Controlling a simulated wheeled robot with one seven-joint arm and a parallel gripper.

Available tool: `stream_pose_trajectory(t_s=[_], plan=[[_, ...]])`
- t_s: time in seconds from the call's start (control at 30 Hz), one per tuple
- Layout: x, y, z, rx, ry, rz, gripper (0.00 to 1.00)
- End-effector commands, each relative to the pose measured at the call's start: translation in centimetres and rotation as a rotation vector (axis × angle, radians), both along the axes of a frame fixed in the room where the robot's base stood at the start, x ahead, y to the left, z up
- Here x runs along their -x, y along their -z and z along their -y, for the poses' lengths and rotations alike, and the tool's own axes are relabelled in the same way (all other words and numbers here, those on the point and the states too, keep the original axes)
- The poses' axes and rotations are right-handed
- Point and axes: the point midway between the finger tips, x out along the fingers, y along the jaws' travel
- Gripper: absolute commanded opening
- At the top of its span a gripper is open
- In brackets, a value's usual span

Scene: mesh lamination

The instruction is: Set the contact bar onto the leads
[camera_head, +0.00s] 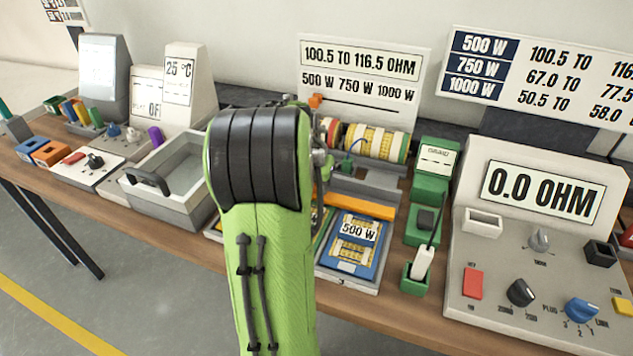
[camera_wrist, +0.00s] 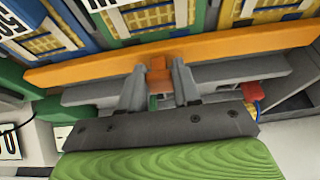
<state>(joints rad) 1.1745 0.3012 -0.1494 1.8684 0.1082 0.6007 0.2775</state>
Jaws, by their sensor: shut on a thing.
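The contact bar is a long orange bar (camera_wrist: 235,46) with a small orange tab (camera_wrist: 159,68) at its middle. In the wrist view the two grey fingers of my gripper (camera_wrist: 159,83) are shut on this tab. The bar spans the picture, slightly tilted, along the near edge of the mesh cards. In the head view the right part of the bar (camera_head: 362,206) shows above the back edge of the blue 500 W card (camera_head: 352,240); my green arm hides the rest and my gripper. The leads are hidden or too small to tell, as is whether the bar touches them.
A green stand (camera_head: 428,190) and a small green holder with a white-handled tool (camera_head: 418,272) stand right of the card. The ohm meter (camera_head: 545,200) reads 0.0 OHM. Spools (camera_head: 365,142) stand behind the bar. A grey basin (camera_head: 178,180) is at the left.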

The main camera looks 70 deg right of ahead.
Motion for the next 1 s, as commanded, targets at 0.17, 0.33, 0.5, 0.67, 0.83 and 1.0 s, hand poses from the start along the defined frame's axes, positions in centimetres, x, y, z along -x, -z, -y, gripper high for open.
stream_pose_trajectory(t_s=[0.17, 0.33, 0.5, 0.67, 0.83, 1.0], plan=[[0.0, 0.1, -0.1, -0.006, -0.001, -0.001, 0.55], [0.0, 0.1, 0.0, -0.004, -0.001, -0.001, 0.57], [0.0, -0.4, -0.2, -0.002, -0.001, 0.000, 0.57], [-0.2, -3.7, -1.4, 0.001, -0.004, 0.002, 0.57], [-0.4, -8.4, -3.3, 0.001, -0.004, 0.002, 0.57], [-0.5, -12.4, -5.0, -0.001, -0.003, 0.001, 0.57]])
